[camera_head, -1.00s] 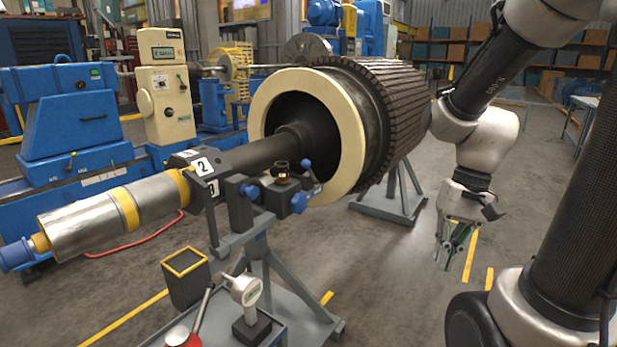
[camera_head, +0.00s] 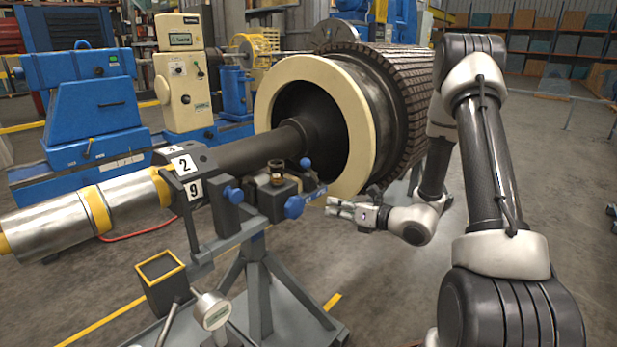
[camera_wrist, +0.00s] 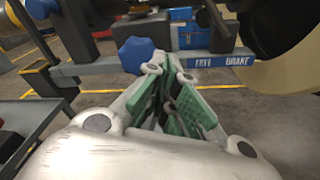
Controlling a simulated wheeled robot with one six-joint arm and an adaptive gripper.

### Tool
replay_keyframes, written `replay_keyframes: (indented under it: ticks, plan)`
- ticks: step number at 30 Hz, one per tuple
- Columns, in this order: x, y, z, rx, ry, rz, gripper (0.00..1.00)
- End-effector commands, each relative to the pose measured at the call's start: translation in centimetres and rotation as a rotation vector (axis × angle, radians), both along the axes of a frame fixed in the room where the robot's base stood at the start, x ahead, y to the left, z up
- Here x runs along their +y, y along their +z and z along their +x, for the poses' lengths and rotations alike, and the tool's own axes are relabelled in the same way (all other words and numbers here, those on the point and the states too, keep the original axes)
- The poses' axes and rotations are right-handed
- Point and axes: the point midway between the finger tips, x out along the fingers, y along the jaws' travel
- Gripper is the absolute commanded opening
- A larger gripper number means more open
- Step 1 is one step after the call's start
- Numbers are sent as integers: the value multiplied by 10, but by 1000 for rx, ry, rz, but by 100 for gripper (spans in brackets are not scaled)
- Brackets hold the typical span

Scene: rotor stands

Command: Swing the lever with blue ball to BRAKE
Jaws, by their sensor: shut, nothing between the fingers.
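The lever with the blue ball (camera_head: 305,163) stands nearly upright on the grey stand in the head view, in front of the cream ring. In the wrist view, a blue label strip (camera_wrist: 212,60) reads FREE on the left and BRAKE on the right. A dark upright part crosses the strip between the words; I cannot tell surely whether it is the lever, and no ball shows there. My gripper (camera_head: 335,206) is shut and empty, just right of and below the lever in the head view. Its green-padded fingers (camera_wrist: 172,88) point toward the strip in the wrist view.
A blue star knob (camera_head: 294,207) sits on the stand just left of my gripper and also shows in the wrist view (camera_wrist: 137,54). The cream ring (camera_head: 365,130) of the rotor is close behind. A dial gauge (camera_head: 212,310) and yellow-rimmed box (camera_head: 160,268) stand at front left.

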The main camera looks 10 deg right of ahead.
Motion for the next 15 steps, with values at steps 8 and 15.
replay_keyframes:
  ticks: [8,15]
  plan:
    - [-9,13,16,26,-81,113,0]
    - [-8,13,16,26,-79,110,0]
